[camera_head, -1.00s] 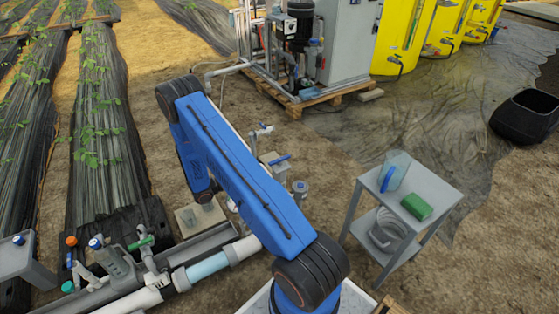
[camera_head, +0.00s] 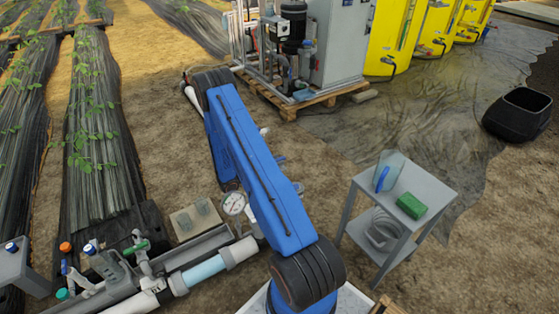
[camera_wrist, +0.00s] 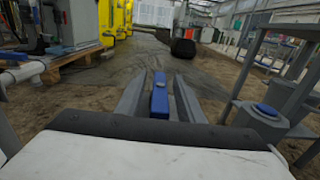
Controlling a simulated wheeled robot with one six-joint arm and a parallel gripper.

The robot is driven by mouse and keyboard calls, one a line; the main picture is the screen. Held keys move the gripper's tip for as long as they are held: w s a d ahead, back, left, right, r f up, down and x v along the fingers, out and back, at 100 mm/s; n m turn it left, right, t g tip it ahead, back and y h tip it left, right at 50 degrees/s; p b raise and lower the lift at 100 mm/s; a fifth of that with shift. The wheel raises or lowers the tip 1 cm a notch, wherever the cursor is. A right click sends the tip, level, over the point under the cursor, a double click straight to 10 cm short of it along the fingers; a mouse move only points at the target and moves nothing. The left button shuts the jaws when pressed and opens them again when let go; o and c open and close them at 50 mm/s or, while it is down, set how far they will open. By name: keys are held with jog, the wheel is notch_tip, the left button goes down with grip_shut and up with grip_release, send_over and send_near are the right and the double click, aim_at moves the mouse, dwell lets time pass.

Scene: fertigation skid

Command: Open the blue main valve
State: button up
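A blue lever handle (camera_wrist: 160,97), which looks like the main valve's, stands in the wrist view between the two fingers of my gripper (camera_wrist: 160,92). The fingers are apart, with a narrow gap showing on each side of the handle. I cannot tell how far the handle reaches in depth between them. The valve body below it is hidden by my gripper. In the head view a small piece of blue handle (camera_head: 281,158) shows just right of my arm.
A grey fitting with a blue cap (camera_wrist: 267,110) lies right of my gripper. A pressure gauge (camera_head: 233,203) and pipework (camera_head: 205,268) lie left of my arm. The pump skid (camera_head: 297,50) stands behind on a pallet.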

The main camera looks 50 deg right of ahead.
jog(key=shift+x, duration=1.35)
grip_shut()
jog(key=shift+n+t, duration=0.3)
jog(key=shift+t, duration=0.2)
jog(key=n+t, duration=0.2)
jog(key=t, duration=0.1)
jog(key=shift+w+d+h, duration=0.1)
jog(key=shift+w+h, duration=0.15)
jog(key=shift+h, duration=0.05)
jog(key=shift+w+n+t, duration=0.15)
jog(key=shift+n+t, duration=0.35)
jog(key=shift+t, duration=0.3)
jog(key=shift+w+n+t, duration=0.2)
jog(key=shift+n+t, duration=0.3)
jog(key=shift+t, duration=0.3)
